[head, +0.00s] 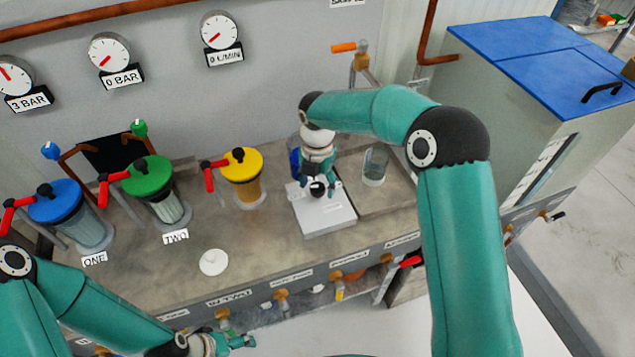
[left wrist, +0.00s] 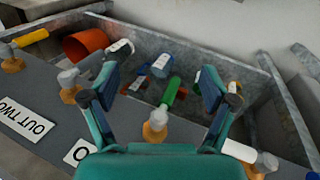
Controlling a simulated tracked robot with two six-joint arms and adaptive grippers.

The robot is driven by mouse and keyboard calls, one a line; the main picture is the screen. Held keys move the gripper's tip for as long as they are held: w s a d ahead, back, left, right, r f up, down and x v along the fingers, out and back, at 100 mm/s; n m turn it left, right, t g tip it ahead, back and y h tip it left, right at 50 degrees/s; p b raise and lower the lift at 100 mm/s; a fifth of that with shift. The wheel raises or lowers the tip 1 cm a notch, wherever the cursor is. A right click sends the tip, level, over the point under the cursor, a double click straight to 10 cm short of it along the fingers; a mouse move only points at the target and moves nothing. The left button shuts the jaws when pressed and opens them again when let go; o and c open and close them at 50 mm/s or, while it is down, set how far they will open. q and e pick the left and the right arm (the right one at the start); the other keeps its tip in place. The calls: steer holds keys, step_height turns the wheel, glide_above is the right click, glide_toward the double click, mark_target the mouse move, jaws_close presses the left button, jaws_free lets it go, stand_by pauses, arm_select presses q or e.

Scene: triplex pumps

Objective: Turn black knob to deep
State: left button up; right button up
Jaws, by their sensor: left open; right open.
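The black knob (head: 317,189) sits on top of a white box (head: 328,218) on the grey counter. My right gripper (head: 319,184) is open and points down over it. Its fingers are on either side of the knob, and I cannot tell whether they touch it. Any marking on the knob or box is too small to read. My left gripper (head: 243,341) is low at the counter's front edge, away from the knob. In the left wrist view it is open (left wrist: 160,82), with a green-handled tap (left wrist: 168,98) beyond and between its fingers.
A glass beaker (head: 375,164) stands right of the box, and a blue container (head: 295,155) is partly hidden behind my right gripper. A yellow-topped cylinder (head: 243,175) stands to the left. A white disc (head: 213,262) lies on clear counter. An orange cup (left wrist: 85,45) lies in the trough.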

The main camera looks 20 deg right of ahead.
steer(key=c, duration=1.1)
steer(key=shift+c, duration=0.2)
